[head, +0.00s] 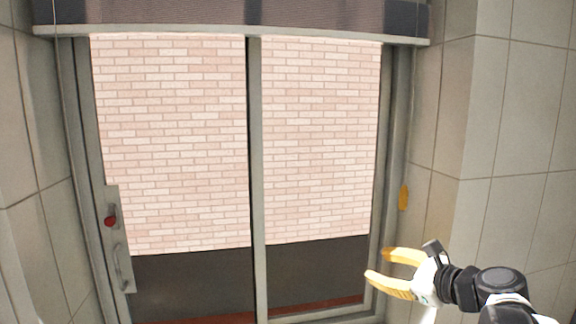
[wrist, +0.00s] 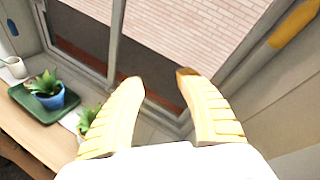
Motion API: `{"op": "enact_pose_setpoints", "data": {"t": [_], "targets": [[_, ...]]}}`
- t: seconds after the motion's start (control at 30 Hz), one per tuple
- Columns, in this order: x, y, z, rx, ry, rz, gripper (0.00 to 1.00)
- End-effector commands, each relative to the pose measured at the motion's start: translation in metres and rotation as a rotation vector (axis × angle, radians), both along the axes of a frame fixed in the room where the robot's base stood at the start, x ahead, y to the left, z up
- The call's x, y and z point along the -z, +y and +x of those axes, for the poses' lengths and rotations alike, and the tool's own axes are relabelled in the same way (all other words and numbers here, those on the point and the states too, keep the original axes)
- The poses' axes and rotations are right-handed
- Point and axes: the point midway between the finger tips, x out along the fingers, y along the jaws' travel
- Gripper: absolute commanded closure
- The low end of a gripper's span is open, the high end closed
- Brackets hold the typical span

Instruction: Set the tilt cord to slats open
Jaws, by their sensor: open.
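A dark blind or shade (head: 240,15) is gathered above the window at the top of the head view. A slim yellow piece (head: 404,197) hangs at the right side of the window frame; I cannot tell for sure that it is the tilt cord. A yellow rod-like piece with a grey-blue end (wrist: 293,24) shows at the upper right of the wrist view, probably the same thing. My gripper (head: 376,263) has yellow fingers, open and empty, below and left of the yellow piece. Its fingers also show apart in the wrist view (wrist: 160,78). No cord line or slats are clear.
The sliding window (head: 254,180) has a handle plate with a red knob (head: 110,221) at left. Tiled walls stand on both sides. In the wrist view, a potted plant (wrist: 52,97) on a green tray, a white cup (wrist: 14,67) and another plant (wrist: 88,120) stand at left.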

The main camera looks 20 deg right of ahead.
Motion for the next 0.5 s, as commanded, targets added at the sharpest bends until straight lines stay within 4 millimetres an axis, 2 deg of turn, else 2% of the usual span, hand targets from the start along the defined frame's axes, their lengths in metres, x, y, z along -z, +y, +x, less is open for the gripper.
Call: {"op": "enact_pose_setpoints", "data": {"t": [0.03, 0.1, 0.2, 0.33, 0.5], "targets": [[-0.040, -0.032, 0.001, 0.069, -0.035, 0.119, 0.58], [-0.069, -0.066, -0.001, 0.141, -0.089, 0.281, 0.58], [-0.097, -0.102, -0.007, 0.204, -0.152, 0.451, 0.58], [-0.112, -0.124, -0.012, 0.235, -0.196, 0.559, 0.58], [-0.112, -0.125, 0.004, 0.237, -0.202, 0.579, 0.58]]}}
